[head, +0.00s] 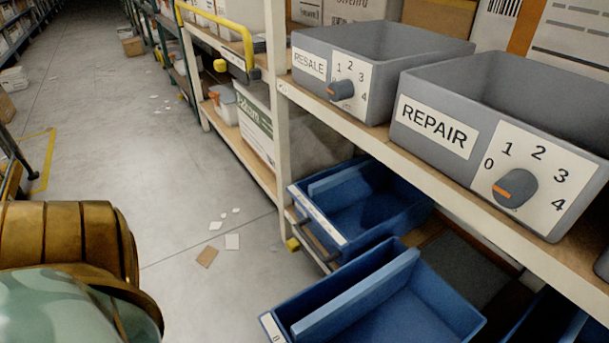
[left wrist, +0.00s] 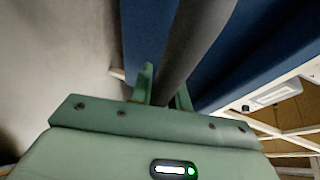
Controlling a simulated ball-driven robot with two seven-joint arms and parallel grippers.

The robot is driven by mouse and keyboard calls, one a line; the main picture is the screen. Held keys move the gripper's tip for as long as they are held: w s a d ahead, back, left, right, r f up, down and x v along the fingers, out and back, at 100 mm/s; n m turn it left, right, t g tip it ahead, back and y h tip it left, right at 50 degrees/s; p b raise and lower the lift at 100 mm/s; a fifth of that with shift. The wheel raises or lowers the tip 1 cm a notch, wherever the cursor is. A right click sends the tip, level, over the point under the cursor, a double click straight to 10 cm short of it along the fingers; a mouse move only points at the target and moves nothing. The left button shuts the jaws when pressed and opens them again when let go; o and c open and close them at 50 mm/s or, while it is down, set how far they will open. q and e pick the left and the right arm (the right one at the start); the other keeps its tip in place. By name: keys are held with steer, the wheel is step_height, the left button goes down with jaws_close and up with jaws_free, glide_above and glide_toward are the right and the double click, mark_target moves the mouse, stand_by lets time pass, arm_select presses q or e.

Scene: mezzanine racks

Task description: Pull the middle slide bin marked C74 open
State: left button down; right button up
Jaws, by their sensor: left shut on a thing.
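Blue slide bins sit under the grey-bin shelf in the head view. One blue bin (head: 345,222) has a long white label and a dark handle on its front. A nearer blue bin (head: 455,305) juts out at the bottom, its front and label cut off by the frame edge. I cannot read C74 on either. In the left wrist view my left gripper (left wrist: 163,92) is shut on a thick grey handle bar (left wrist: 197,40), with a blue bin wall (left wrist: 240,50) beside it. The gripper itself does not show in the head view. My right gripper is in neither view.
Grey bins marked RESALE (head: 310,64) and REPAIR (head: 432,124), with dials, stand on the wooden shelf (head: 400,165) above. A yellow rail (head: 215,25) is on the rack further back. The aisle floor (head: 110,130) is mostly clear, with scattered paper scraps (head: 232,242).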

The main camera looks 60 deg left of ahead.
arm_select(q)
steer(key=c, duration=1.6)
jaws_free()
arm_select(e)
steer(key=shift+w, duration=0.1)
